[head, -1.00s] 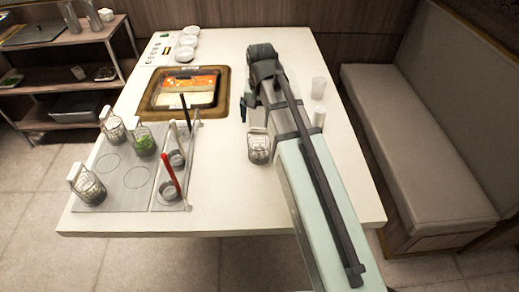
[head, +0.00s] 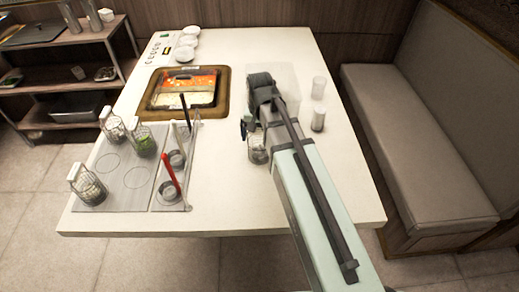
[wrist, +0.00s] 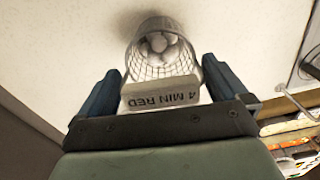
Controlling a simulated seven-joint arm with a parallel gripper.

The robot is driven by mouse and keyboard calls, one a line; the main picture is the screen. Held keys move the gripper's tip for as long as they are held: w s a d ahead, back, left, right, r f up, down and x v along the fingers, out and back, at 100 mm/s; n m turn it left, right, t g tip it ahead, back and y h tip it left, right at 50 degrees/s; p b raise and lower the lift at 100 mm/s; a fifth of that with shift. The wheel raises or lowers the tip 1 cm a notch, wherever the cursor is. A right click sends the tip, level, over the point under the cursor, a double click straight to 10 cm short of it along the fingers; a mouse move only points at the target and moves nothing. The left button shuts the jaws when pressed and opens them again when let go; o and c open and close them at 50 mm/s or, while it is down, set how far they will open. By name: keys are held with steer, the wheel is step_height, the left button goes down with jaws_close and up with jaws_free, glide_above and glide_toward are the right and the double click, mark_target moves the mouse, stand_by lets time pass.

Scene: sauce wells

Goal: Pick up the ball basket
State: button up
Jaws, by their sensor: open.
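The ball basket (wrist: 160,52) is a round wire basket with pale balls inside. It stands on the white table. Its white handle plate (wrist: 162,96), marked "4 MIN RED", lies between the two dark fingers of my gripper (wrist: 161,70) in the wrist view. A gap shows beside the plate, and the fingers are apart. In the head view the basket (head: 257,150) is just below my gripper (head: 248,126), and its upper part and handle are hidden by my arm.
A wooden-framed pot (head: 222,104) with red and white halves is sunk in the table. Two cups (head: 318,119) stand right of my arm.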

mark_target(259, 144)
steer(key=shift+f, duration=1.45)
steer(key=c, duration=1)
